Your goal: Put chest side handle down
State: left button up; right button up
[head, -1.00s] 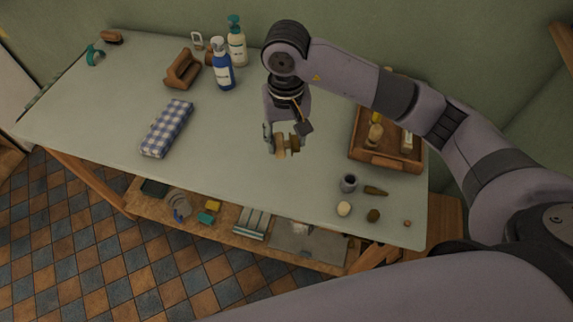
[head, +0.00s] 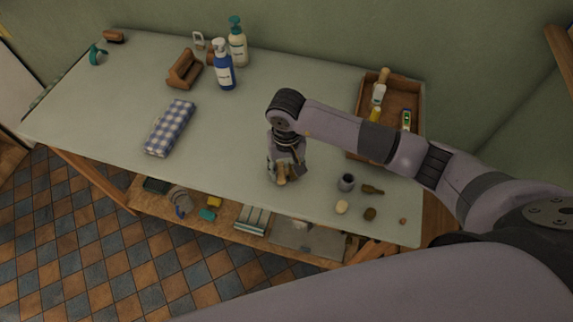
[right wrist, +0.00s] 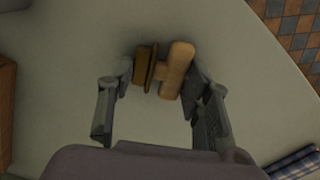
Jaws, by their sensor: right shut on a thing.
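The chest side handle (head: 282,179) is a small wooden piece, held low over the front middle of the pale table. My right gripper (head: 285,170) is shut on it and hides much of it in the head view. In the right wrist view, the handle (right wrist: 178,68) shows a tan rounded bar beside a darker brown stepped part, between the two fingers of my right gripper (right wrist: 160,78). A dark shadow lies close around it; I cannot tell whether it touches the tabletop. My left gripper is not in view.
The table (head: 235,130) is clear left of the gripper up to the checked cloth (head: 170,128). Bottles (head: 224,75) and a wooden holder (head: 184,70) stand at the back.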

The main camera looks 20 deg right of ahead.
aim_at(286, 170)
jog(key=shift+f, duration=0.15)
jog(key=o, duration=1.1)
jog(key=shift+r, duration=0.35)
notch_tip(286, 170, up, 12)
jog(key=b, duration=0.3)
jog(key=shift+f, duration=0.15)
